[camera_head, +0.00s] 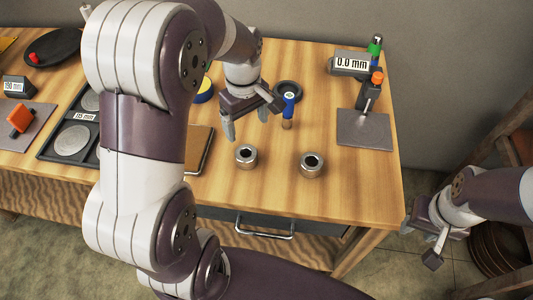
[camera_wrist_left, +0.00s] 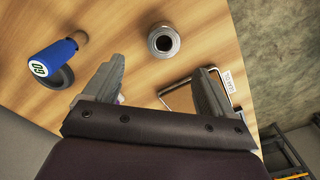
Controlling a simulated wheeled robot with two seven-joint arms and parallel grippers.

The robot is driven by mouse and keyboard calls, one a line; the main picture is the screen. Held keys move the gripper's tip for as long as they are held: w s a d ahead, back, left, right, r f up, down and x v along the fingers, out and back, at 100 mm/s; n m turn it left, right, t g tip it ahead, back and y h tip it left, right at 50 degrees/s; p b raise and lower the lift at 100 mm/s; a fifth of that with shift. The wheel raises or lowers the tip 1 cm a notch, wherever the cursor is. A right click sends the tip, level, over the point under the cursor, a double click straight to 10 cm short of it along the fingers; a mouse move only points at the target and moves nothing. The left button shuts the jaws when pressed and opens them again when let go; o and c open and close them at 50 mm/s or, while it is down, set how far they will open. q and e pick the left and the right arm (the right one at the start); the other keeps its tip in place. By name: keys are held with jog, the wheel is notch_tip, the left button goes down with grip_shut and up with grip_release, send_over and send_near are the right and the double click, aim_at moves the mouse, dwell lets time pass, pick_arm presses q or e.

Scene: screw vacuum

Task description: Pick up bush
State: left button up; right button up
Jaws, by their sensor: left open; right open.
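Two metal bushes stand on the wooden table in the head view: a left bush (camera_head: 246,157) and a right bush (camera_head: 311,165), both with dark round holes. My left gripper (camera_head: 246,122) is open and empty, pointing down above the table just behind the left bush. In the left wrist view one bush (camera_wrist_left: 163,40) shows ahead of the gap between the open fingers (camera_wrist_left: 158,82), not touching them; it appears to be the left bush. My right gripper (camera_head: 422,243) is open and empty, off the table's right edge.
A blue-handled tool (camera_head: 288,110) stands close right of my left gripper, near a dark round part (camera_head: 288,91). A clipboard (camera_head: 198,150) lies left of the bushes. A gauge on a grey plate (camera_head: 365,130) is at the right. The front drawer handle (camera_head: 265,232) protrudes.

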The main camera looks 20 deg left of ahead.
aim_at(246, 152)
pick_arm(q)
jog(key=f, duration=0.8)
jog(key=f+b, duration=0.1)
jog(key=f, duration=0.3)
jog(key=shift+s+a, duration=0.3)
jog(key=shift+a, duration=0.05)
jog(key=shift+w+f, duration=0.1)
jog(key=shift+f, duration=0.05)
jog(key=c, duration=1.4)
jog(key=shift+r, duration=0.2)
